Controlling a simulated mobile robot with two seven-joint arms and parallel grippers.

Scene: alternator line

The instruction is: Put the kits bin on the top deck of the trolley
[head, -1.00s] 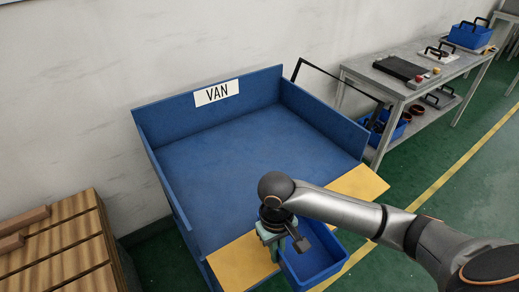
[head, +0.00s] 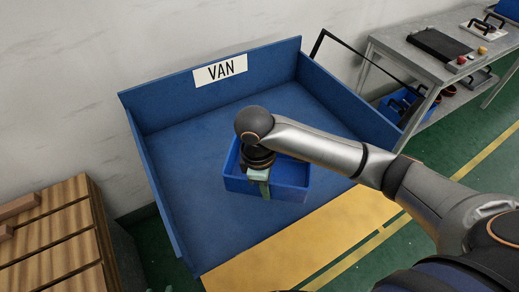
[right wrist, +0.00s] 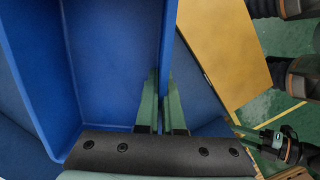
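A blue open bin (head: 285,192) is inside the blue bed marked VAN, behind its yellow front strip. I cannot read a label on it, nor tell if its base touches the floor. My right gripper (head: 262,188) is over its near left part. In the right wrist view the green fingers of the right gripper (right wrist: 163,105) are closed on the bin's wall, and the bin (right wrist: 110,60) looks empty where it shows. My left gripper (right wrist: 272,142) shows small at the lower right of that view; its opening is unclear. I cannot make out a trolley deck for certain.
The VAN bed (head: 200,205) has raised blue walls and free floor around the bin. A black bar frame (head: 345,52) stands at its right. A grey bench (head: 405,65) with parts is beyond. Slatted wooden boxes (head: 50,245) stand at the left.

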